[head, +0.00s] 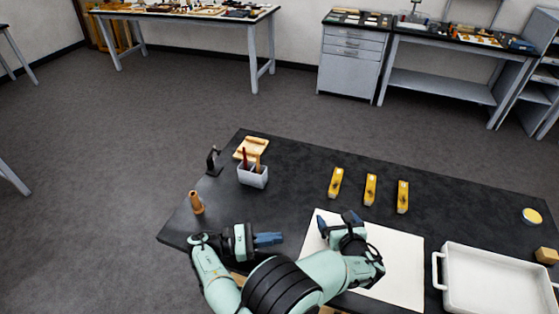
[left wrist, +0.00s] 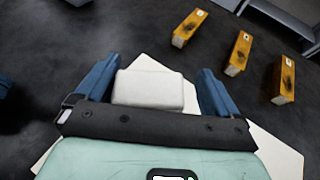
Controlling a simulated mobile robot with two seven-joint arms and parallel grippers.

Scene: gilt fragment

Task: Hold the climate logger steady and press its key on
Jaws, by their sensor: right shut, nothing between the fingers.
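A white block-shaped thing with rounded edges, which I take to be the climate logger (left wrist: 149,89), lies between the fingers of my left gripper (left wrist: 157,90) in the left wrist view. Those fingers are open, with a gap at the right finger; the left finger is very close to it or touching. My right gripper (head: 268,239) is shut and empty, left of the sheet, over the black table.
Several yellow blocks (head: 370,189) stand in a row behind the sheet. A white tray (head: 439,272) is at the right. A grey pen cup (head: 252,176), a wooden peg (head: 196,203) and a black stand (head: 213,161) are at the left.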

